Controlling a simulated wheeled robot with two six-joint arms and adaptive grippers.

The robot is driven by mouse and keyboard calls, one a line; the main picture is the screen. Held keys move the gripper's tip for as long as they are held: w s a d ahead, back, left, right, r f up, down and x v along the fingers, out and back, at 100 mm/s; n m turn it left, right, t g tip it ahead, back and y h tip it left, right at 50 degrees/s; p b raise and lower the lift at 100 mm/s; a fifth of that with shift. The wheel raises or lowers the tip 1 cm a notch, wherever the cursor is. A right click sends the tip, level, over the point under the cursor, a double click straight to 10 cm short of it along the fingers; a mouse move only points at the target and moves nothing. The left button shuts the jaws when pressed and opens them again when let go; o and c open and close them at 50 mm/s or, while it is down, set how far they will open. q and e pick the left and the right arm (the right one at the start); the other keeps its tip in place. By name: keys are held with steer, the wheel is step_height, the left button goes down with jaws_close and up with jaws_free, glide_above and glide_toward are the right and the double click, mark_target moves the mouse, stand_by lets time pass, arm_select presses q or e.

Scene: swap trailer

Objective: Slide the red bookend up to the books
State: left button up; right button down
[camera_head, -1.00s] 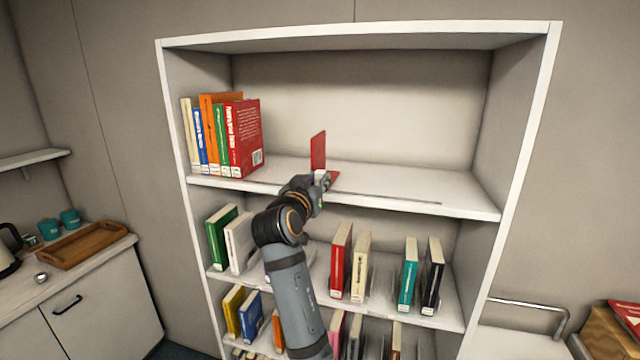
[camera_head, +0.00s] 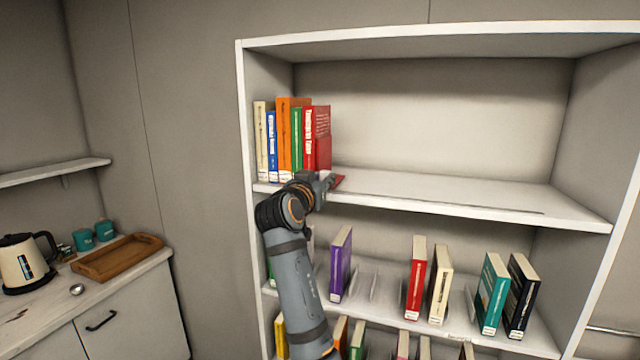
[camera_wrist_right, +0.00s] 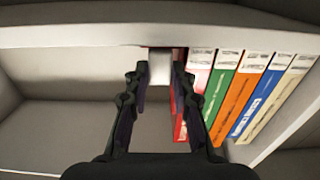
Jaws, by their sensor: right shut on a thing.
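The red bookend's upright plate (camera_head: 324,154) stands on the top shelf close against the cover of the red end book (camera_head: 308,140), covering its lower part. I cannot tell whether plate and book touch. The books (camera_head: 284,135) stand upright in a row at the shelf's left end. My right gripper (camera_head: 326,180) is at the shelf's front edge, shut on the bookend. In the right wrist view, a pale block (camera_wrist_right: 160,68) sits between my fingers, with book spines (camera_wrist_right: 238,90) on the right. My left gripper is out of view.
The top shelf board (camera_head: 450,192) is clear to the right of the bookend. The bookcase's left side panel (camera_head: 248,120) bounds the row. Lower shelves hold several books, including a purple one (camera_head: 341,264). A counter with a wooden tray (camera_head: 118,257) and kettle (camera_head: 22,262) is at left.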

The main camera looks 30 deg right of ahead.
steer(key=shift+f, duration=0.15)
steer(key=c, duration=1.4)
jaws_free()
steer(key=shift+o, duration=1.4)
steer(key=shift+w, duration=0.1)
glide_toward(322, 139)
steer(key=w+d, duration=0.1)
steer(key=d, duration=0.3)
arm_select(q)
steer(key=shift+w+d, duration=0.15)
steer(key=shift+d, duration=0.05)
arm_select(e)
steer(key=shift+d+r, duration=0.3)
steer(key=shift+r, duration=0.15)
